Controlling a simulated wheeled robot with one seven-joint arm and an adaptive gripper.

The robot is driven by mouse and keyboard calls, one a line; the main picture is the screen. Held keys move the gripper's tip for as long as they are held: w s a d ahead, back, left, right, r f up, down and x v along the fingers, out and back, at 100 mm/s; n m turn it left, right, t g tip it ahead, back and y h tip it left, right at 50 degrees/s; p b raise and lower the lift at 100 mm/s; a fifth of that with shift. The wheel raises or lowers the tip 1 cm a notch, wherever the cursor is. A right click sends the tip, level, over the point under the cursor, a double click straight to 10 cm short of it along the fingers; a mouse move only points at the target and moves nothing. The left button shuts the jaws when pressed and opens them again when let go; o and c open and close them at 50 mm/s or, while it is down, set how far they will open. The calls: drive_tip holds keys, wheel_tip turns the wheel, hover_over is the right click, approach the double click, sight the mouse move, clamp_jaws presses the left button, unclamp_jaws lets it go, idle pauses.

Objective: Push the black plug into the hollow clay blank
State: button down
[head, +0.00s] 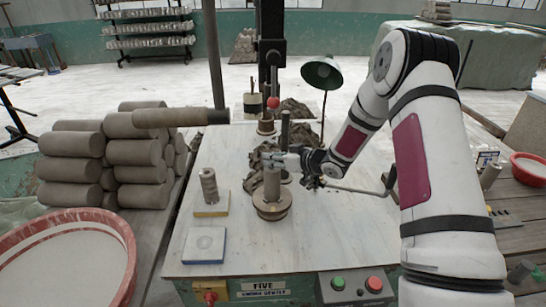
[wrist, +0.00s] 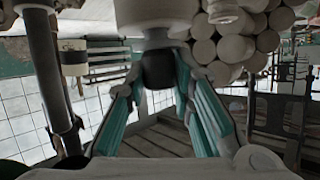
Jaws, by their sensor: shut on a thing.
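The clay blank (head: 272,184) stands upright on a round turntable (head: 272,207) near the middle of the worktable. In the wrist view, which looks upside down, the pale blank (wrist: 150,20) fills the top centre. The black plug (wrist: 158,72) sits between my fingertips, right against the blank's end; I cannot tell how far it is inside. The plug is hardly visible in the head view.
A small grey cylinder (head: 208,186) stands on a board left of the turntable. A blue-edged board (head: 204,245) lies in front of it. A dark upright rod (head: 284,129) and a dark cloth (head: 260,156) are behind.

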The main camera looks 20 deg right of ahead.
drive_tip(key=shift+f, duration=0.4)
drive_tip(key=c, duration=1.3)
unclamp_jaws()
drive_tip(key=shift+d, duration=0.1)
drive_tip(key=v, duration=1.2)
